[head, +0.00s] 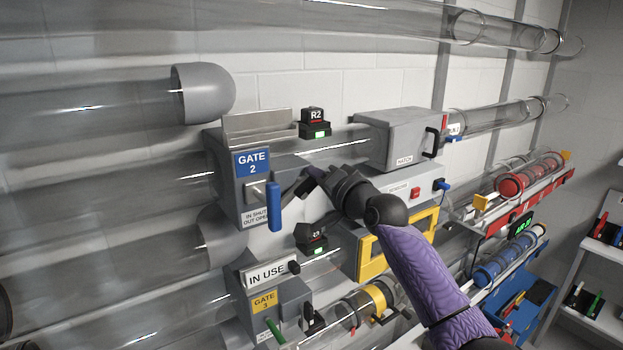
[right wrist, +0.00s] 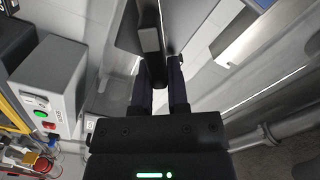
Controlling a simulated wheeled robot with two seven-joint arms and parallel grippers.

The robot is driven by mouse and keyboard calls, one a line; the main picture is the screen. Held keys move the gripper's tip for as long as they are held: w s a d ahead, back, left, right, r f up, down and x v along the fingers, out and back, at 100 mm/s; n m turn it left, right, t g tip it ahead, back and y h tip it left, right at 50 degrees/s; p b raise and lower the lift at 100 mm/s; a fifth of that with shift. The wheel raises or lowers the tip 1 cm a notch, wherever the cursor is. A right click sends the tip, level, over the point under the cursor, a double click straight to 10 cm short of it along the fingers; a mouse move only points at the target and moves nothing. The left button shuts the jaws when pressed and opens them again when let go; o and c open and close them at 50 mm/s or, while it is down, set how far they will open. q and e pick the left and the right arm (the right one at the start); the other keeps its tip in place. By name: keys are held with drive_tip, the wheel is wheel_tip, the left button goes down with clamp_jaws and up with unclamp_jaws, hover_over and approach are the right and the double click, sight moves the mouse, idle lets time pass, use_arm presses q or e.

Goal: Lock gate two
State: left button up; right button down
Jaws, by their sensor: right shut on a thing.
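The grey gate two box (head: 248,205) is on the tube wall, with a blue "GATE 2" label (head: 252,163) on its front. Its blue handle (head: 274,206) hangs upright beside a label partly reading "IN SHUT". My right gripper (head: 308,181) is at the right side of this box. It is shut on a dark part there, which shows between the fingers as a dark lever (right wrist: 150,42) in the right wrist view. The gripper hides much of this part in the head view. My left gripper is out of view.
Below are an "IN USE" sign (head: 266,274) and the gate three box (head: 283,305) with a green handle. A grey hatch box (head: 400,138) and a yellow-framed opening (head: 412,240) lie right. Clear tubes (head: 110,205) fill the left. Black R2 unit (head: 314,122) sits above.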

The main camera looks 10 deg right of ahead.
drive_tip(key=shift+d+f+m+p, duration=0.1)
drive_tip(key=shift+m+p, duration=0.25)
drive_tip(key=shift+m, duration=0.55)
drive_tip(key=shift+w+d+f+m+p, duration=0.1)
drive_tip(key=shift+f+m+p, duration=0.15)
drive_tip(key=shift+m, duration=0.6)
drive_tip(key=shift+s+a+f+m+p, duration=0.15)
drive_tip(key=shift+m+p, duration=0.25)
drive_tip(key=shift+m, duration=0.4)
drive_tip(key=shift+w+d+f+m+p, duration=0.2)
drive_tip(key=shift+m+p, duration=0.1)
drive_tip(key=shift+m, duration=0.55)
drive_tip(key=shift+f, duration=0.1)
drive_tip(key=c, duration=0.6)
unclamp_jaws()
drive_tip(key=v, duration=1)
drive_tip(key=shift+b, duration=0.3)
